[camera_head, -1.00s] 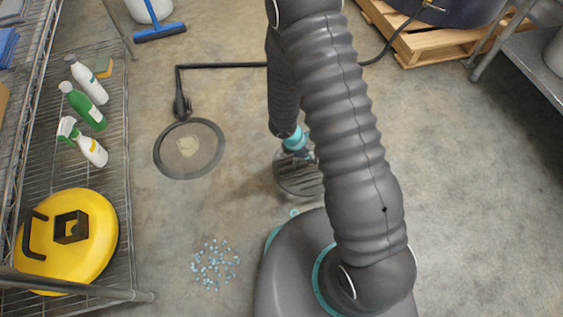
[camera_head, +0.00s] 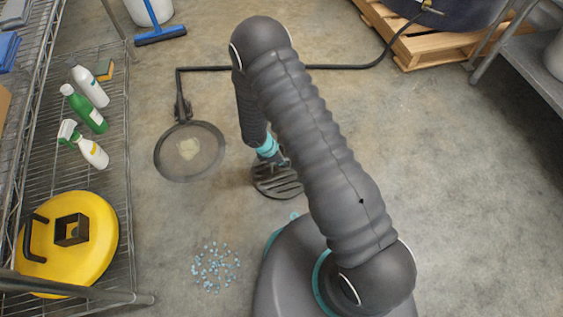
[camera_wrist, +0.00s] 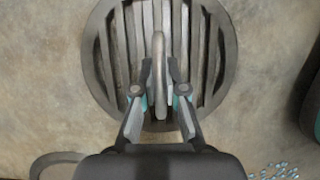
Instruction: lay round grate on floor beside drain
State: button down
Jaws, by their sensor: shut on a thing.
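The round grate (camera_head: 278,186) is a dark slatted disc right of the drain, lying level at or just above the concrete floor; I cannot tell if it touches. The drain (camera_head: 160,165) is a round dark-rimmed opening with a pale clump inside, apart from the grate. In the wrist view, the grate (camera_wrist: 96,60) fills the upper middle, with an upright handle loop (camera_wrist: 158,48) at its centre. My gripper (camera_wrist: 160,90) is shut on this handle. Part of the drain's rim (camera_wrist: 52,158) shows at the lower left. In the head view my arm hides most of my gripper.
Blue pellets (camera_head: 214,266) lie scattered on the floor below the drain. A black hose (camera_head: 220,67) runs behind the drain. A wire shelf (camera_head: 125,200) with bottles and a yellow lid (camera_head: 85,250) stands at left. A wooden pallet (camera_head: 415,55) is at upper right. Floor at right is clear.

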jog(key=shift+f, duration=0.5)
jog(key=shift+f, duration=0.1)
jog(key=c, duration=1.2)
grip_release()
jog(key=p+v, duration=0.2)
jog(key=v, duration=1)
